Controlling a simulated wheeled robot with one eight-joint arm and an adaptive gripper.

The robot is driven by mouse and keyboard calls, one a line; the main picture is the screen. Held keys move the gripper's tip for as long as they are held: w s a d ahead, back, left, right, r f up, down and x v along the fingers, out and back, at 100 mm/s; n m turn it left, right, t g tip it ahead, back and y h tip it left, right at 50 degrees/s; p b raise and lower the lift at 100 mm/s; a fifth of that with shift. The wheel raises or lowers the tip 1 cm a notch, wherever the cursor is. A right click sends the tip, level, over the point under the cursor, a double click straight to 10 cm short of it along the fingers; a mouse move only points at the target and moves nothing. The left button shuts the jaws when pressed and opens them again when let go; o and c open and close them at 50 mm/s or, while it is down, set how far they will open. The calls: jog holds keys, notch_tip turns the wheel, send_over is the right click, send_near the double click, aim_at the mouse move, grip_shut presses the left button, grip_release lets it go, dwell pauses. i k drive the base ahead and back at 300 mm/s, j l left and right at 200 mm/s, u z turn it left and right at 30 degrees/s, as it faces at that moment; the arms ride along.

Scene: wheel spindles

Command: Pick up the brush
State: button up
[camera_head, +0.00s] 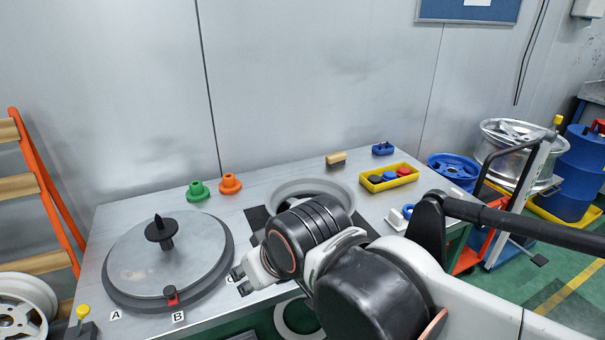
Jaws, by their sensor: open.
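A small tan block with a dark underside, which looks like the brush (336,158), lies near the back edge of the grey table (270,200), close to the wall. My gripper (237,280) is low over the front part of the table, to the left of my arm's dark wrist. It is open, with nothing visible in it, and well apart from the brush, which is farther back and to the right. The brush is fully in view; my arm hides part of the table's front right.
A wheel rim (312,187) on a dark mat lies between my gripper and the brush. A round plate with a black spindle (160,233) is at left.

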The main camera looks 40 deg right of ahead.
aim_at(338, 159)
jog(key=z, duration=1.3)
jog(key=u, duration=1.35)
jog(key=z, duration=1.3)
jog(key=i+l+u, duration=0.5)
jog(key=l, duration=0.2)
jog(key=i+l+u, duration=0.25)
jog(key=l, duration=0.15)
jog(key=i+l, duration=0.1)
jog(key=l+u, duration=0.05)
